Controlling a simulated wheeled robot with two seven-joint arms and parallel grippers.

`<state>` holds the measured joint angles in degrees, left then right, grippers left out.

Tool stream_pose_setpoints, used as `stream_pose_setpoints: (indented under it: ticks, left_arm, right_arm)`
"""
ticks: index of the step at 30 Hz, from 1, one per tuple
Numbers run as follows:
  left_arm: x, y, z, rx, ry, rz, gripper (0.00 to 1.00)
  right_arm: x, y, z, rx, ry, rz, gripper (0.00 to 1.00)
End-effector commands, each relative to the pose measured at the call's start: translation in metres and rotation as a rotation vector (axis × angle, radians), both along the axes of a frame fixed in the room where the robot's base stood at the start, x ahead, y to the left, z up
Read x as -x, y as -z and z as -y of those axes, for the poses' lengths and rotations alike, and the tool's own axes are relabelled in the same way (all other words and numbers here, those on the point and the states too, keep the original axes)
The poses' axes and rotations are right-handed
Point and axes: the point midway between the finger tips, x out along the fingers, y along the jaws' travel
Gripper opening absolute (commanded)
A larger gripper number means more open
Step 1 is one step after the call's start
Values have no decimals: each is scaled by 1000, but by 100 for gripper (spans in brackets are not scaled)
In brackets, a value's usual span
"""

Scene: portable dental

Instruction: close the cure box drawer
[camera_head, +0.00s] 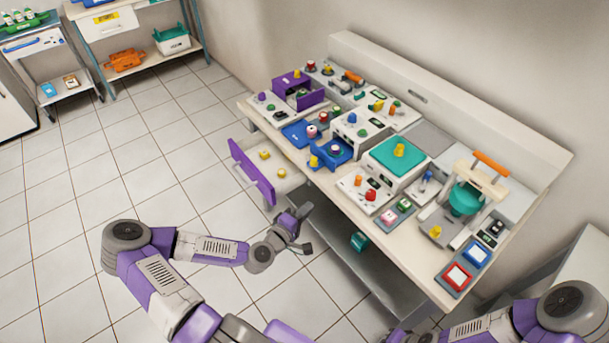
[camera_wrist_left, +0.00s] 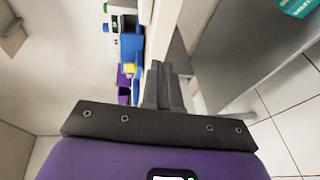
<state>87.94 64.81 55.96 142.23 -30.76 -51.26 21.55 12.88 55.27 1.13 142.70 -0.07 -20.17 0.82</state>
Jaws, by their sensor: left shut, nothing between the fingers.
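A white tabletop box (camera_head: 361,128) has a blue drawer (camera_head: 341,161) pulled out at its front. A large drawer (camera_head: 262,188) with a purple front stands open under the table's left end, and a small purple drawer (camera_head: 310,98) is open on a purple box (camera_head: 291,83). I cannot tell which is the cure box drawer. My left gripper (camera_head: 303,211) is in front of the table edge, right of the large drawer's front and apart from the table drawers. In the left wrist view its fingers (camera_wrist_left: 165,86) are together and empty. My right gripper is out of view.
The table (camera_head: 433,285) is crowded with boxes, coloured knobs and a teal pad (camera_head: 398,155). A lower shelf (camera_head: 375,290) lies beneath it. Tiled floor at left is free. Shelving with an orange bin (camera_head: 125,61) stands at the far left.

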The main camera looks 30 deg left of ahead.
Motion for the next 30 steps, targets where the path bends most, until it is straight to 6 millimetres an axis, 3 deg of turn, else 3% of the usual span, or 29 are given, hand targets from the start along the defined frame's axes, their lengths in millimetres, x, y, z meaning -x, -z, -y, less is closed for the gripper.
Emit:
stream_pose_setpoints:
  ticks: [1,3,6,9,14,26,30]
  left_arm:
    - [2,-3,-24,10,-69,43,0]
    - [5,-14,-49,15,-140,98,0]
    - [9,-26,-72,18,-205,151,0]
    - [10,-32,-83,17,-233,177,0]
    - [-5,-33,-86,17,-236,183,0]
    - [-88,-32,-96,17,-235,181,0]
    - [-105,-32,-82,20,-231,178,0]
  right_arm:
    - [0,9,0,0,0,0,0]
    - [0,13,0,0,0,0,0]
    - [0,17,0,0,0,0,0]
    - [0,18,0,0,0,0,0]
    - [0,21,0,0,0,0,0]
    - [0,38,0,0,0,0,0]
    - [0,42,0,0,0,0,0]
